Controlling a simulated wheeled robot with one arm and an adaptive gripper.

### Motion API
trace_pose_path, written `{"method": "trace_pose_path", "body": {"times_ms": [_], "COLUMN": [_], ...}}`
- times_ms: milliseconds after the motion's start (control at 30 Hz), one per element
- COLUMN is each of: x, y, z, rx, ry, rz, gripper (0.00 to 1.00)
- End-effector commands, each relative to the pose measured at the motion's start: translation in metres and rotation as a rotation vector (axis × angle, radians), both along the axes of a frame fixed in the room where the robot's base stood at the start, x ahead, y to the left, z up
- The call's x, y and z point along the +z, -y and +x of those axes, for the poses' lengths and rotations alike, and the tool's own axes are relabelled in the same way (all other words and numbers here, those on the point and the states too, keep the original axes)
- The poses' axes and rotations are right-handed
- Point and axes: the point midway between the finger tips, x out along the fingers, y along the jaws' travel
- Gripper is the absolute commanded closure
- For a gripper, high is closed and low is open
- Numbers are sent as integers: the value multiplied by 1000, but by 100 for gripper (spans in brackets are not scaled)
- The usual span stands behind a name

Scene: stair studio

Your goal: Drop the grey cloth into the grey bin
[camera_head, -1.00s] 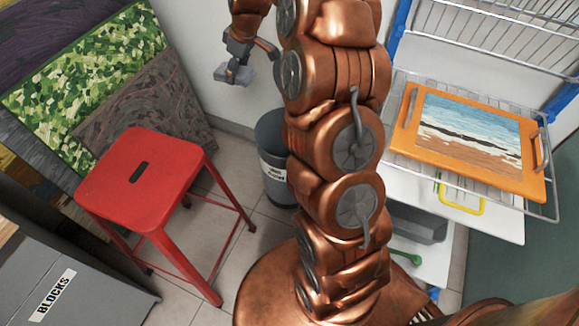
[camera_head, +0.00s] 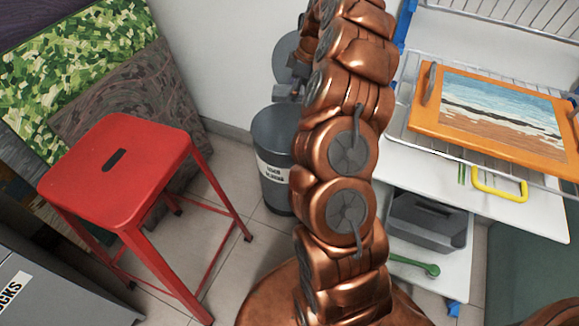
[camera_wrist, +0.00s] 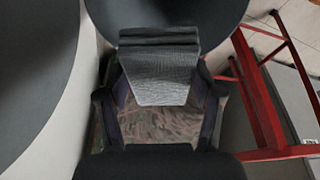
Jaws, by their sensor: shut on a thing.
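The grey bin (camera_head: 272,195) stands on the floor by the wall, with a white labelled band, partly behind my arm. It also shows at the top of the wrist view (camera_wrist: 220,14). A round grey panel (camera_head: 284,55), seemingly its raised lid, stands above it and seems to fill the left of the wrist view (camera_wrist: 35,60). My gripper (camera_head: 288,92) is above the bin's opening in the head view, mostly hidden by my arm. In the wrist view it is shut on the folded grey cloth (camera_wrist: 160,72). The cloth overlaps the bin there; its exact height above the rim is unclear.
A red stool (camera_head: 115,170) stands left of the bin. Painted panels (camera_head: 120,100) lean on the wall behind it. At right, a rack holds an orange tray (camera_head: 500,115) above a white shelf with a grey caddy (camera_head: 430,220). A grey box (camera_head: 60,295) is lower left.

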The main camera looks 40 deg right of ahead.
Motion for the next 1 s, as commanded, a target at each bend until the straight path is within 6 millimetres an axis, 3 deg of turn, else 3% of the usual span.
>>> {"method": "trace_pose_path", "body": {"times_ms": [367, 800, 1000], "x": [-17, -60, -65], "y": [5, 5, 5], "z": [-3, -3, -3], "rx": [9, 8, 8], "ry": [1, 1, 0], "rz": [0, -1, 0], "gripper": [67, 67, 67]}}
